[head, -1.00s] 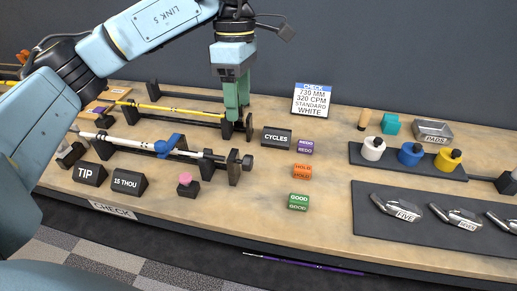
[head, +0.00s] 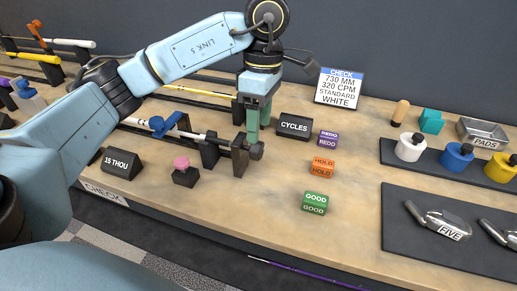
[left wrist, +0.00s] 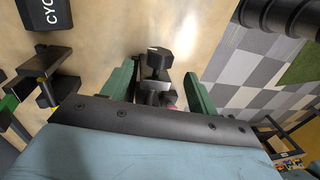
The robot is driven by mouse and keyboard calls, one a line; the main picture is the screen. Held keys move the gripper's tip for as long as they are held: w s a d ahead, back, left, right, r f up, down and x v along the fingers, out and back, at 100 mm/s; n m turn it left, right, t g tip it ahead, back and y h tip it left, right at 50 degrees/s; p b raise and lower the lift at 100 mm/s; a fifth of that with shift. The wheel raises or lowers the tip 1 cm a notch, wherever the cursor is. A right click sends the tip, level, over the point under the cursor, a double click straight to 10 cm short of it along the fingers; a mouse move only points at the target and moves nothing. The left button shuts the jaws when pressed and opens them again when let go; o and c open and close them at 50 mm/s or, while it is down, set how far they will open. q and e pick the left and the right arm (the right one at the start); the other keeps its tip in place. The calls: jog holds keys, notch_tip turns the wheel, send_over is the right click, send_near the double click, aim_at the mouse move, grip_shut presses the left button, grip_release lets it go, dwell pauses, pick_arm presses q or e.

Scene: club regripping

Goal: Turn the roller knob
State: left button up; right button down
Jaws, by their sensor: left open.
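The roller knob (head: 257,151) is a small dark knob at the right end of the front fixture, beside its black end post (head: 240,158). It also shows in the left wrist view (left wrist: 158,60). My left gripper (head: 252,136) points down over the knob, with green fingers. In the left wrist view the gripper (left wrist: 160,86) is open, one finger on each side of the knob; I cannot tell whether either touches it. The white shaft with a blue clamp (head: 168,125) lies along the front fixture. My right gripper is not in view.
A CYCLES block (head: 294,126) stands just behind and right of the knob. A pink-topped button (head: 184,171) and a 15 THOU block (head: 121,163) stand in front. REDO, HOLD and GOOD blocks (head: 315,203) are to the right. The counter between is clear.

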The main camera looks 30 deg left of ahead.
aim_at(258, 145)
pick_arm(q)
jog(key=f, duration=0.4)
jog(key=shift+s+d+f, duration=0.1)
jog(key=shift+s+f, duration=0.15)
jog(key=shift+s, duration=0.15)
jog(key=shift+f+b, duration=0.3)
jog(key=shift+f, duration=0.3)
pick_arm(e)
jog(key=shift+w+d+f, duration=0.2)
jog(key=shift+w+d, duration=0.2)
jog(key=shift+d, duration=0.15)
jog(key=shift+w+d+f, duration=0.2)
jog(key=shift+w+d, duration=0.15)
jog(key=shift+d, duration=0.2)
pick_arm(q)
jog(key=shift+c, duration=0.3)
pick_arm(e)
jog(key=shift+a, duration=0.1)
pick_arm(q)
jog(key=c, duration=0.9)
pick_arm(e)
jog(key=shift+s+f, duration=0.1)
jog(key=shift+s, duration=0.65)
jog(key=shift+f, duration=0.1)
